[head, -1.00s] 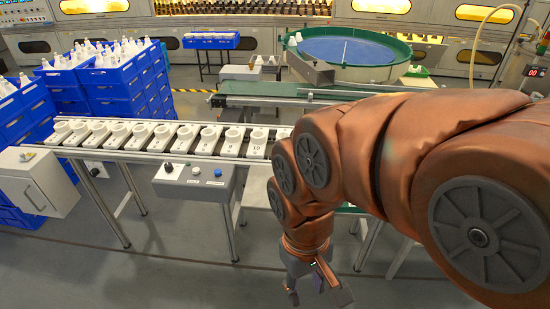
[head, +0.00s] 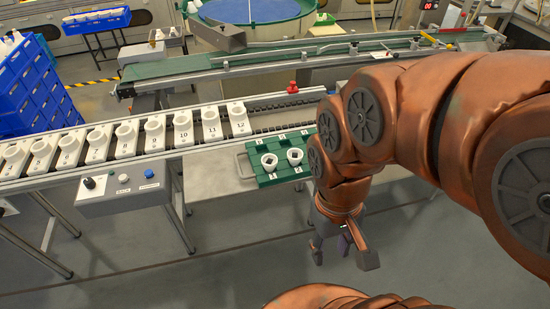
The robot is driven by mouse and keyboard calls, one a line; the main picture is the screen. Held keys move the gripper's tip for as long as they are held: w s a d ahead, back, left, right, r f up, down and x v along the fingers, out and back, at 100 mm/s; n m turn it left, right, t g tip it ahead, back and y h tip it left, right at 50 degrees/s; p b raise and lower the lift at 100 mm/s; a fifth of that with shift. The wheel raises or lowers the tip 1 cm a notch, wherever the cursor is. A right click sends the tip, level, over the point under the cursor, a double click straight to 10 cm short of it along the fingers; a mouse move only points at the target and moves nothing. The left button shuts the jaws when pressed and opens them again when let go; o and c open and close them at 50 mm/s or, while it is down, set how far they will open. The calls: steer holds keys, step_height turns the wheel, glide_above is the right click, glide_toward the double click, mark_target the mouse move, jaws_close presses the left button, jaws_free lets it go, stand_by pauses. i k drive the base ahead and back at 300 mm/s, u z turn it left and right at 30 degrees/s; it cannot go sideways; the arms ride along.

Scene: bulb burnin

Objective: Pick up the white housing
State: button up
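The frames do not show which single piece the task means. My gripper (head: 342,257) hangs pointing down, lower right of the green tray and apart from it. Its fingers are spread, with nothing seen between them. My arm covers the tray's right part.
The conveyor (head: 265,123) runs behind the tray, with a red knob (head: 292,87) near its right end. A control box (head: 125,187) with buttons hangs at its front. A green belt (head: 190,66) lies farther back. The floor in front is clear.

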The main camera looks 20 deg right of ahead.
mark_target(269, 162)
steer(key=k, duration=0.5)
steer(key=u, duration=1.85)
steer(key=i, duration=0.9)
steer(key=z, duration=1.8)
